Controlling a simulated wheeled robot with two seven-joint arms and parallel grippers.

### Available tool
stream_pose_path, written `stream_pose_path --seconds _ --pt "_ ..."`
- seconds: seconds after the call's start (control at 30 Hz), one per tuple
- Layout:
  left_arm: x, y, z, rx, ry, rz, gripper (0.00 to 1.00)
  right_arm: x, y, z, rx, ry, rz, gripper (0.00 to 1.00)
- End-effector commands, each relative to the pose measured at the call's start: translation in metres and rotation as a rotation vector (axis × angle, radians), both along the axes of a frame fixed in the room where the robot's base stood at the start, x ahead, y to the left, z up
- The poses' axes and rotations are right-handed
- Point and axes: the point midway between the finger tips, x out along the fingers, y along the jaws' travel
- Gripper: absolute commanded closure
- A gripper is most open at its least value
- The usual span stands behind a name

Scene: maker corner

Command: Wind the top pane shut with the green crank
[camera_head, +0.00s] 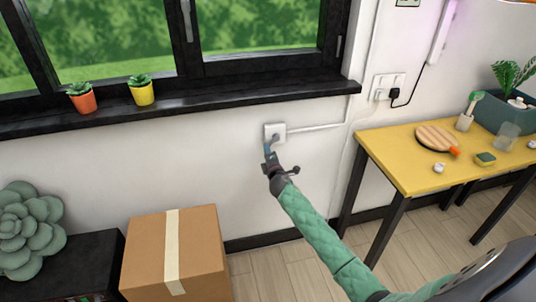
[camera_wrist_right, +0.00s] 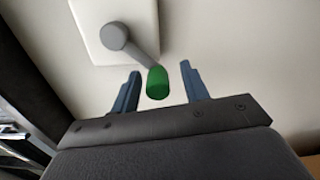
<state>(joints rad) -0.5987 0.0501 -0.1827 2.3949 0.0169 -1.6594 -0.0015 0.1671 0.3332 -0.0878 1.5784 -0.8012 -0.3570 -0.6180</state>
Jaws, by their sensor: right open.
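The crank is on a white wall plate (camera_head: 275,132) below the window sill. In the right wrist view, the plate (camera_wrist_right: 90,30) carries a grey hub and arm (camera_wrist_right: 116,37) that ends in a green handle (camera_wrist_right: 157,82). My right gripper (camera_wrist_right: 157,90) is open, with its blue fingers on either side of the green handle and gaps on both sides. In the head view, my right gripper (camera_head: 268,152) is just below the plate and hides most of the crank. The window (camera_head: 190,40) has dark frames; its top edge is out of view. My left gripper is not in view.
Potted plants (camera_head: 142,92) stand on the dark sill (camera_head: 200,100). A cardboard box (camera_head: 175,250) is on the floor at lower left. A yellow table (camera_head: 405,170) with several items stands at right. A socket with a black plug (camera_head: 392,92) is on the wall above it.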

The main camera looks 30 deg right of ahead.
Motion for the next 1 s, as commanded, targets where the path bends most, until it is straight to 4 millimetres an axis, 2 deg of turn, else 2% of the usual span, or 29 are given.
stream_pose_path --seconds 0.2,0.5,1.0 --pt "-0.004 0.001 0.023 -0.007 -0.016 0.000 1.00 -0.032 0.006 -0.003 -0.002 0.001 0.000 0.55" --pt "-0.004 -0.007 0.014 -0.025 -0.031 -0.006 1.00 -0.062 0.013 -0.002 0.000 0.003 -0.002 0.55" --pt "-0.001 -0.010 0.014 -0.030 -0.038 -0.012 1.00 -0.066 0.014 -0.001 0.000 0.002 -0.002 0.55"
